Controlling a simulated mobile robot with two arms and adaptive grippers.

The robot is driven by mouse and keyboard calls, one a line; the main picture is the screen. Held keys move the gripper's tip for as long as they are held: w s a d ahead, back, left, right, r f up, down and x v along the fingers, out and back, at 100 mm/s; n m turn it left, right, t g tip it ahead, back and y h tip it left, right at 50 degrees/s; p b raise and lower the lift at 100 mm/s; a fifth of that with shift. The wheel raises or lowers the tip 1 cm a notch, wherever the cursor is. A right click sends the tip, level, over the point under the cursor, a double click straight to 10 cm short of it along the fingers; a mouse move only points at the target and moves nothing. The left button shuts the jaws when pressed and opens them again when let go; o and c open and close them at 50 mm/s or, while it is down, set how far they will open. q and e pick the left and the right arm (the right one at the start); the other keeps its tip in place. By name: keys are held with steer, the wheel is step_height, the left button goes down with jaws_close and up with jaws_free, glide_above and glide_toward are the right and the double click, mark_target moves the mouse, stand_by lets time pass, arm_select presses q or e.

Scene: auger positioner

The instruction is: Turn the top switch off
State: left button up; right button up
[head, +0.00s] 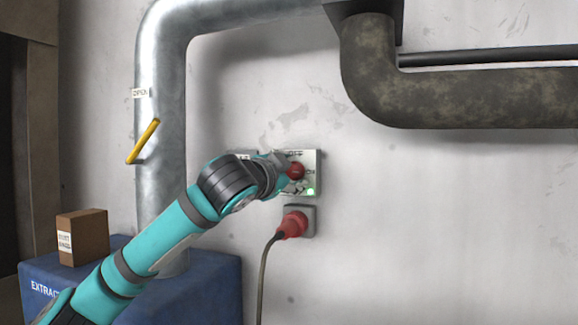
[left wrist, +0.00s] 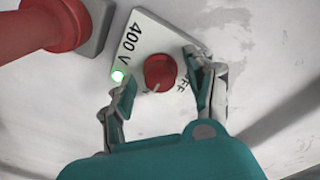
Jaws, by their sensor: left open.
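The top switch is a red round knob (left wrist: 160,71) on a pale plate (left wrist: 137,38) marked "400 V" and OFF. In the head view the knob (head: 296,170) is partly covered by my gripper, with OFF above it and ON at its right. A pale mark shows at the knob's lower edge in the left wrist view. A green light (left wrist: 118,76) on the plate is lit. My left gripper (head: 287,173) is open at the plate, its fingers on either side of the knob; I cannot tell whether they touch it. My right gripper is not in view.
A red plug (head: 293,224) with a hanging cable sits in a socket just below the switch. A metal pipe (head: 160,90) with a yellow lever (head: 143,141) stands to the left. A small brown box (head: 83,236) rests on a blue unit (head: 215,285).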

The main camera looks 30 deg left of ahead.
arm_select(q)
steer(key=c, duration=0.6)
jaws_close()
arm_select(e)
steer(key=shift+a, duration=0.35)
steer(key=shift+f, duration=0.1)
